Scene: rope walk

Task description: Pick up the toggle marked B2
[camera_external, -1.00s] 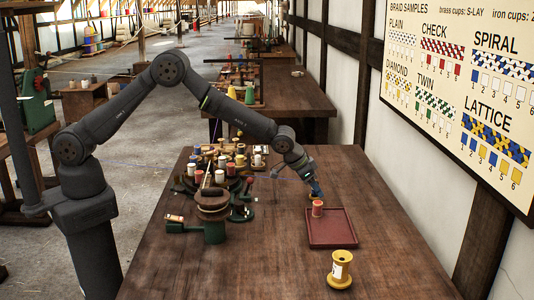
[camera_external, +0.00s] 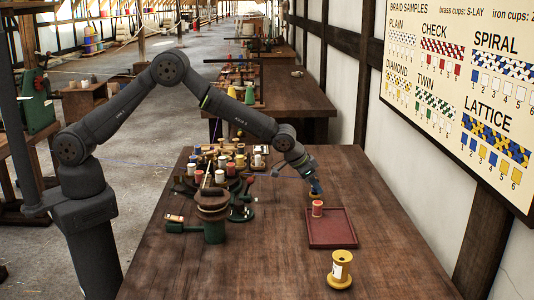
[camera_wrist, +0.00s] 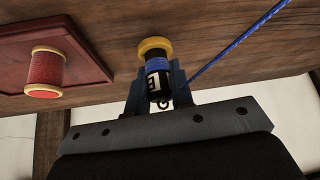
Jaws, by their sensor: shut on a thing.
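My gripper (camera_wrist: 156,92) is shut on a toggle (camera_wrist: 158,66) wound with blue thread, with a yellow end and a dark lower part. Its white label is partly hidden between the fingers, so I cannot read the full mark. A blue cord (camera_wrist: 235,45) runs taut from beside the toggle to the upper right in the wrist view. In the external view, my gripper (camera_external: 316,189) is just behind the far edge of the red tray (camera_external: 333,239). A red toggle (camera_external: 317,208) stands in the tray; it also shows in the wrist view (camera_wrist: 46,70).
A wooden stand (camera_external: 212,205) with green arms and several toggles around it stands left of my gripper. A yellow spool (camera_external: 340,269) stands in front of the tray. A board of braid samples (camera_external: 465,85) hangs on the right wall. The front left of the table is clear.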

